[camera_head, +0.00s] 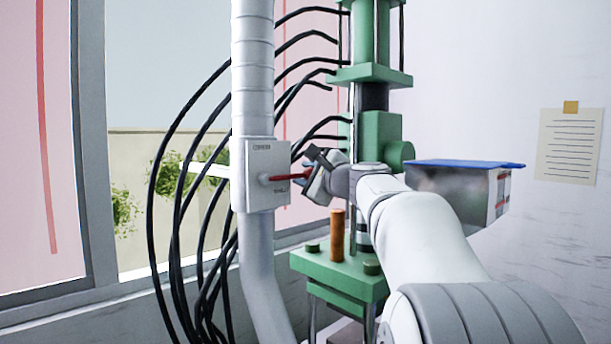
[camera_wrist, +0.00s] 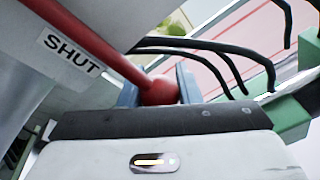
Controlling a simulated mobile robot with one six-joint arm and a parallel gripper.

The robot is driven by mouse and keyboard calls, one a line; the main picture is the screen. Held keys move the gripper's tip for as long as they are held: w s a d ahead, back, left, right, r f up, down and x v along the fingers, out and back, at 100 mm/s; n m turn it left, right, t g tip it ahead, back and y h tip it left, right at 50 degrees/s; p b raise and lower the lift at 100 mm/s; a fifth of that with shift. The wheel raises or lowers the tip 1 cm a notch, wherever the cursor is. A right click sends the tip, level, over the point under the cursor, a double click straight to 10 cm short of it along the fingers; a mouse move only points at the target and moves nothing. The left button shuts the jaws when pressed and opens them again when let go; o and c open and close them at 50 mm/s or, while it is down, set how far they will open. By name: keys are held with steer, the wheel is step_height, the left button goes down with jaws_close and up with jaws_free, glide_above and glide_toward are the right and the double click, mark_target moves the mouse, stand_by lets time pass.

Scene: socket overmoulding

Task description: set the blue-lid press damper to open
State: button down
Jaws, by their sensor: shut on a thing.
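The damper is a grey box (camera_head: 254,190) on a ribbed vertical duct (camera_head: 252,70), with a red lever (camera_head: 285,177) that points right, about level. My gripper (camera_head: 310,172) is at the lever's right end. In the wrist view, my gripper (camera_wrist: 158,88) is shut on the lever's red ball knob (camera_wrist: 160,90). The red lever rod (camera_wrist: 92,40) runs up and left from it, past a white "SHUT" label (camera_wrist: 72,55). The green press (camera_head: 345,275) stands right of the duct. A box with a blue lid (camera_head: 465,163) is at the right.
Several black hoses (camera_head: 185,185) loop behind the duct to the press. An orange cylinder (camera_head: 337,235) stands on the press base. A window (camera_head: 150,90) is at the left, and a paper note (camera_head: 569,145) hangs on the right wall.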

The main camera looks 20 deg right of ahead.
step_height(320, 180, up, 7)
steer(key=a+n+t+y+b, duration=0.1)
steer(key=a+n+b, duration=0.1)
steer(key=n+b, duration=0.4)
steer(key=shift+s+a+r+n, duration=0.2)
steer(key=shift+s+n, duration=0.25)
steer(key=shift+n, duration=0.45)
steer(key=c, duration=1.1)
jaws_free()
steer(key=shift+o, duration=0.2)
steer(key=b+v, duration=0.3)
steer(key=v, duration=0.5)
steer(key=shift+f, duration=0.1)
